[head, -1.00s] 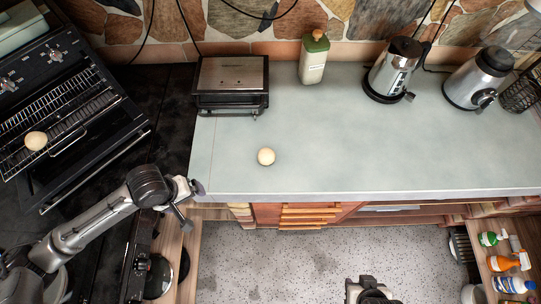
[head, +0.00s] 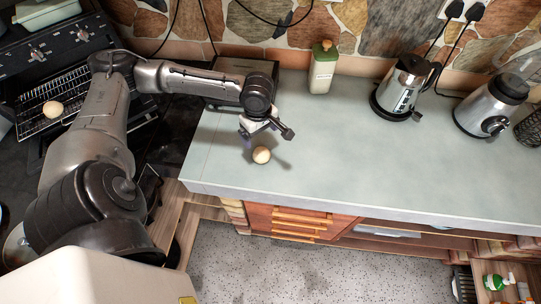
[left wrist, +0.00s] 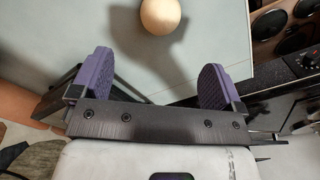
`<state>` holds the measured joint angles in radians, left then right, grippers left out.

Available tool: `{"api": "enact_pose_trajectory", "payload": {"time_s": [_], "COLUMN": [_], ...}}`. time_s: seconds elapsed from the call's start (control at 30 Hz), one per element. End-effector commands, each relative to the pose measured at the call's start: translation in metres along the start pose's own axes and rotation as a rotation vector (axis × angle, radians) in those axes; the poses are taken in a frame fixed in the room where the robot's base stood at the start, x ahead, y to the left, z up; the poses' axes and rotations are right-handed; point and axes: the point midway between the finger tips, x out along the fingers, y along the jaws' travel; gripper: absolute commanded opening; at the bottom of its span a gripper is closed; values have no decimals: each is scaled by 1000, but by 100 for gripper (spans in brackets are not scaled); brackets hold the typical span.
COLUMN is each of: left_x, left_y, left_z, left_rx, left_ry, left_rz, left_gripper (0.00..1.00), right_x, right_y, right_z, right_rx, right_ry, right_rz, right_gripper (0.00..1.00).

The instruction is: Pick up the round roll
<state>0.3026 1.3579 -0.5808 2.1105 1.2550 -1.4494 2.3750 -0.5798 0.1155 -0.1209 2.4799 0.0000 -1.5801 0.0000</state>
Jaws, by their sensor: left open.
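A round, pale roll (head: 261,155) sits on the light grey countertop (head: 330,165), near its front left part. My left gripper (head: 258,135) is over the counter just behind and above the roll. In the left wrist view the roll (left wrist: 160,15) shows at the top edge, partly cut off, ahead of the two purple finger pads (left wrist: 155,80). The fingers are apart with nothing between them. The roll looks apart from the fingers. A second round roll (head: 53,109) lies on the oven rack at the left. My right gripper is not in view.
A toaster or grill (head: 238,68) stands behind my left arm. A bottle (head: 323,67), a kettle (head: 402,88) and a blender (head: 492,105) stand along the back of the counter. The counter right of the roll is clear.

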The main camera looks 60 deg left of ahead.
Motion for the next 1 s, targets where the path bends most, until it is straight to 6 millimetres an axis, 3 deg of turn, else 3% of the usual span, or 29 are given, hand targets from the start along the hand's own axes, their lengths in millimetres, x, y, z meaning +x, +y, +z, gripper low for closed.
{"api": "enact_pose_trajectory", "payload": {"time_s": [0.1,0.3,0.73,1.0], "left_x": [24,52,73,107], "left_y": [0,0,0,0], "left_z": [1,1,2,3], "left_rx": [0,2,4,3], "left_ry": [-2,-1,-1,-1], "left_rz": [-3,-2,-1,-2], "left_gripper": [94,94,94,94], "right_x": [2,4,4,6], "right_y": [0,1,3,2], "right_z": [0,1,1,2], "right_rx": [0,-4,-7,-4], "right_ry": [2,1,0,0], "right_rz": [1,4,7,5], "right_gripper": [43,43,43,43]}}
